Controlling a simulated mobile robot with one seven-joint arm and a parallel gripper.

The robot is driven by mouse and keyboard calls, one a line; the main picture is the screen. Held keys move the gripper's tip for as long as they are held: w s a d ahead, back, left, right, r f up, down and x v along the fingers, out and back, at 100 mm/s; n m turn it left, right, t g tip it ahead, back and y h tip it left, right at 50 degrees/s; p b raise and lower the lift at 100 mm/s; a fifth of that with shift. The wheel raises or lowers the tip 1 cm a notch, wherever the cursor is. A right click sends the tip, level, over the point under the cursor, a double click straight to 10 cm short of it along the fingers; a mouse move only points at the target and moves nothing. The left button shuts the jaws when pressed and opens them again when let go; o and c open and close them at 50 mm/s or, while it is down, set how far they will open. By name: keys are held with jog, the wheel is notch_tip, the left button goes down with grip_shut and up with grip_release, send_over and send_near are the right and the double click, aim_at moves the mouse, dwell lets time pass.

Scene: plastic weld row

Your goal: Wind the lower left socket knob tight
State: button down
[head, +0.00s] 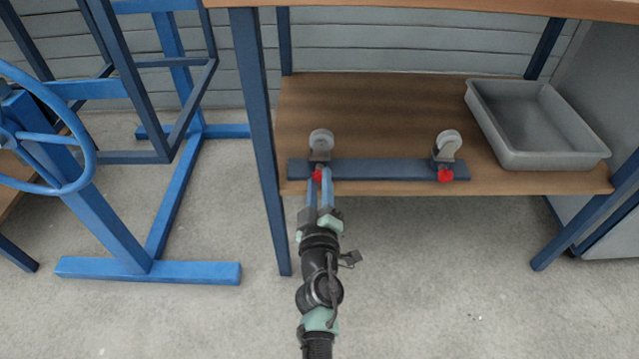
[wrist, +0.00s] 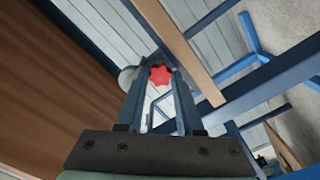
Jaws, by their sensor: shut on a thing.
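Two red knobs sit at the front of a dark blue bar (head: 385,169) on the wooden lower shelf. The left red knob (head: 318,175) is between the fingertips of my gripper (head: 319,189), which is shut on it. It also shows in the wrist view as a red lobed knob (wrist: 159,75) at the tips of the two fingers (wrist: 160,88). The right red knob (head: 446,175) is free. Behind each knob is a dark socket block with a pale round disc, the left disc (head: 321,139) and the right disc (head: 449,141). The fingers partly cover the left socket.
A grey tray (head: 550,160) stands on the right of the shelf (head: 375,105). A blue table leg (head: 262,140) is close left of my arm. A blue frame with a wheel (head: 85,130) stands further left. The floor in front is clear.

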jog(key=n, duration=0.4)
jog(key=shift+f+n, duration=0.1)
jog(key=shift+n, duration=0.2)
jog(key=n, duration=0.3)
jog(key=shift+n, duration=0.3)
jog(key=n, duration=0.4)
jog(key=shift+n, duration=0.3)
jog(key=n, duration=0.4)
jog(key=shift+n, duration=0.3)
jog(key=n, duration=1.2)
jog(key=shift+n, duration=2.2)
